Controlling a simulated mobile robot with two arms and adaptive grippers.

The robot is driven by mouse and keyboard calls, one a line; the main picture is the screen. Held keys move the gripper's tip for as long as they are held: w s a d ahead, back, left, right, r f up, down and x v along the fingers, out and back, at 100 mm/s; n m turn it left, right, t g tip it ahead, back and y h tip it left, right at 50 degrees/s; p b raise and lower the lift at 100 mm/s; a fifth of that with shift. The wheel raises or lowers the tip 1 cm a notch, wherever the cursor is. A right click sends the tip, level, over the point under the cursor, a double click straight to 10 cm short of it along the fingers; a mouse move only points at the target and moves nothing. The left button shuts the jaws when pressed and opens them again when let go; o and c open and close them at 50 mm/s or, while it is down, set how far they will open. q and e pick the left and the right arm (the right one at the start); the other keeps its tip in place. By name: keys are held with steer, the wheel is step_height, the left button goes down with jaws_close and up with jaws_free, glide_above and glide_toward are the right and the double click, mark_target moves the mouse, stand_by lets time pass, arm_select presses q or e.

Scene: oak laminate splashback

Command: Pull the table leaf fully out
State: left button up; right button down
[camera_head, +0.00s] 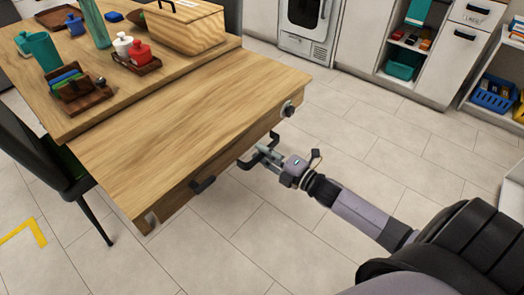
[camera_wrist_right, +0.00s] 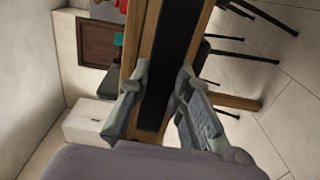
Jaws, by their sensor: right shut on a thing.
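The wooden table leaf (camera_head: 190,130) sticks out from under the main tabletop (camera_head: 120,85), at a slightly lower level. My left gripper is not in view.
A wooden bread box (camera_head: 180,27), cups and small containers stand on the tabletop. A dark chair (camera_head: 50,165) stands at the left. The tiled floor (camera_head: 270,235) in front of the leaf is clear apart from my arm.

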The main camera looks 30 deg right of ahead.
steer(key=shift+s+f, duration=0.15)
steer(key=shift+f, duration=0.05)
steer(key=c, duration=1.9)
jaws_free()
steer(key=shift+o, duration=1.2)
steer(key=shift+s+d+r, duration=0.1)
steer(key=shift+s+d, duration=0.05)
steer(key=shift+s, duration=0.05)
steer(key=shift+o, duration=1.1)
steer(key=shift+w, duration=0.1)
steer(key=v, duration=1.2)
